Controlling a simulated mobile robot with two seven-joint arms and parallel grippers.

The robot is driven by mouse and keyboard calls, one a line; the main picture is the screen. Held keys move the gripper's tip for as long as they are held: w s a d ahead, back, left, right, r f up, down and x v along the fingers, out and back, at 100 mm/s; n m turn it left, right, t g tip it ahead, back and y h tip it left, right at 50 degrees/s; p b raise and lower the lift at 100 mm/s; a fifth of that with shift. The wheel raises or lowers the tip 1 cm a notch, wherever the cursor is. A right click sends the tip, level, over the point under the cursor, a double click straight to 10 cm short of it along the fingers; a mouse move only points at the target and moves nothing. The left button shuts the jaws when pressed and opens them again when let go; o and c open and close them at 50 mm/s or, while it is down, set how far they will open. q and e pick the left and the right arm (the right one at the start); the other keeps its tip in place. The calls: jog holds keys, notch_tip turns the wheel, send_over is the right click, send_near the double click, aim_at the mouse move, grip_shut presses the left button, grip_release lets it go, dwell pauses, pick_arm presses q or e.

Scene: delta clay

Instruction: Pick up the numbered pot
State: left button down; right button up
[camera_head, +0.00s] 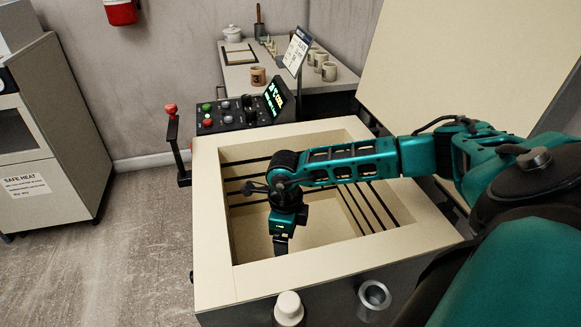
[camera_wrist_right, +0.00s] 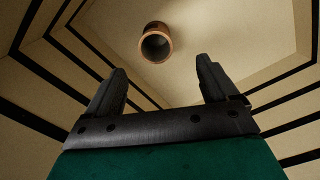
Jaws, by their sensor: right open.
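My right gripper (camera_head: 281,246) points down inside the open, box-shaped kiln (camera_head: 215,283). In the right wrist view my right gripper (camera_wrist_right: 163,88) is open, with nothing between its two dark fingers. A small brown pot (camera_wrist_right: 155,42) stands on the kiln floor beyond the fingertips and apart from them, its dark round mouth facing the camera. I cannot see a number on it. In the head view this pot does not show. A brown pot marked with a 3 (camera_head: 258,76) stands on the back table. My left gripper is not in view.
The kiln's thick pale walls with dark grooves surround my right gripper. The raised lid (camera_head: 463,65) leans at the back right. A control panel (camera_head: 234,113) and a red-knobbed lever (camera_head: 174,135) stand at the back left. Several pale cups (camera_head: 328,71) stand on the back table.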

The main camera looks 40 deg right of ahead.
jog(key=f, duration=0.3)
jog(key=f+b, duration=0.1)
jog(key=f, duration=0.2)
jog(key=s+f+b, duration=0.1)
jog(key=f, duration=0.3)
jog(key=shift+a, duration=0.25)
jog(key=shift+f, duration=0.4)
jog(key=shift+c, duration=0.2)
jog(key=c, duration=1.1)
